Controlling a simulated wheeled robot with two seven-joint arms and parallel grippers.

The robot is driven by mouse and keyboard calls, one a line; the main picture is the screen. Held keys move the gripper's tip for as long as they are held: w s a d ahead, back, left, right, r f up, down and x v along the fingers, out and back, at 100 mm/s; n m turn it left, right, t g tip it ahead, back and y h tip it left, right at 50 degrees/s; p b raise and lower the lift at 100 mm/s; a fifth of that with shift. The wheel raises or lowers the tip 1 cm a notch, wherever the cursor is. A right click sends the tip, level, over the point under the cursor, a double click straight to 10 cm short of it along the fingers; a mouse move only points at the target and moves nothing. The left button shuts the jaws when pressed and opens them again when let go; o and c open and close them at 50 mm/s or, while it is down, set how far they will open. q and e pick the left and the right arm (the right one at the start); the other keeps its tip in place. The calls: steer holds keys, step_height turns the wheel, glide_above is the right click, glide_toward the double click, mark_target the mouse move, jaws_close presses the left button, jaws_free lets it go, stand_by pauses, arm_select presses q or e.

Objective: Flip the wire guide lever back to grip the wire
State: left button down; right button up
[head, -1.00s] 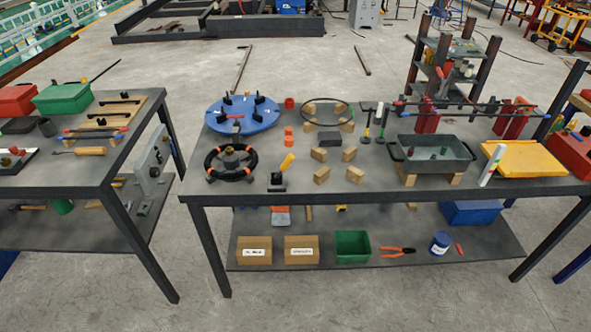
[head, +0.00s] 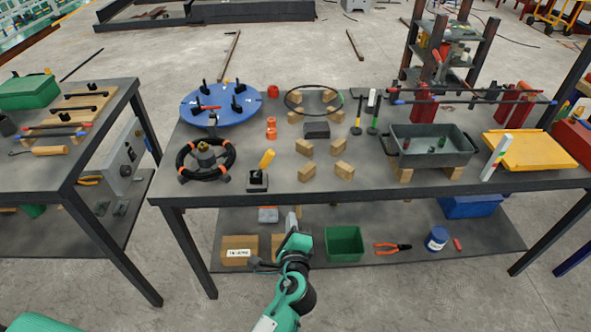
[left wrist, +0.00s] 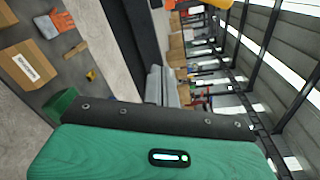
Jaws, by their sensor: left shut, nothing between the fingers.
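A small lever with a yellow handle (head: 265,160) stands on a dark block (head: 257,182) at the front edge of the middle table. The handle tilts up and to the right. It looks like the wire guide lever; no wire can be made out at it. My left gripper (head: 292,219) is in front of the table, below and right of the lever and clear of it. Its grey fingers (left wrist: 162,86) are together and empty in the left wrist view. My right gripper is not in view.
A black ring with orange bands (head: 207,160) is left of the lever, and wooden blocks (head: 306,147) are to its right. The table's front edge (head: 380,186) lies between gripper and lever. A green bin (head: 345,244) stands on the lower shelf.

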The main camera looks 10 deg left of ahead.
mark_target(264, 165)
arm_select(q)
steer(key=shift+m+t+y, duration=0.3)
steer(key=shift+t+y, duration=0.1)
steer(key=shift+t, duration=0.2)
steer(key=r, duration=0.5)
steer(key=shift+w+d+r, duration=0.2)
steer(key=shift+w+r, duration=0.15)
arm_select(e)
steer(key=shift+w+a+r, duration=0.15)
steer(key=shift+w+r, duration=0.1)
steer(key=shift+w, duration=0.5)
